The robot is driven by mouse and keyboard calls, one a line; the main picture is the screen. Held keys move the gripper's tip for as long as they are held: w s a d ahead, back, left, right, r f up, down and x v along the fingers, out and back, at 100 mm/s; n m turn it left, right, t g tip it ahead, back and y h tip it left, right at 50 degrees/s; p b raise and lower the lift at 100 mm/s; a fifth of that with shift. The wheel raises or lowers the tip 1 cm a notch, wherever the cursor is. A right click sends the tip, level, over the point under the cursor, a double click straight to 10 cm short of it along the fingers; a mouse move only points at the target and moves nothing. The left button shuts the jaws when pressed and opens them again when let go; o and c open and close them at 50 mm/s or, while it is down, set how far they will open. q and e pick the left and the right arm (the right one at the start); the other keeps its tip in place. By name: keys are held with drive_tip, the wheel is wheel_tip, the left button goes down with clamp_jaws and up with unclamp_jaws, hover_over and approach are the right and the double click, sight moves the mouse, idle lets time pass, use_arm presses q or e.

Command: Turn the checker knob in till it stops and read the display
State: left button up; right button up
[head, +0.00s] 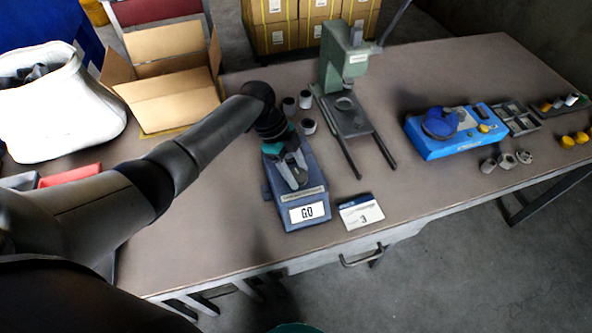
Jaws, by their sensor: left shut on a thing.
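The checker (308,190) is a blue-grey box on the table, in the middle of the head view. Its white front display (307,212) reads "GO" in dark letters. My left gripper (293,172) reaches down over the top of the checker, its fingers shut at the knob. The knob itself is mostly hidden by the fingers. My right gripper is out of view.
A white card (361,212) marked "3" lies right of the checker. Several grey cylinders (308,126) stand behind it. A green press (340,65), a blue device (455,145) and an open cardboard box (170,95) stand around. The table front is clear.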

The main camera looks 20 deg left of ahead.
use_arm(q)
drive_tip(key=o, duration=1.4)
drive_tip(key=shift+c, duration=0.2)
drive_tip(key=p+v, duration=0.1)
drive_tip(key=v, duration=1.4)
drive_tip(key=shift+r+p, duration=0.15)
drive_tip(key=shift+p, duration=0.25)
drive_tip(key=shift+s, duration=0.1)
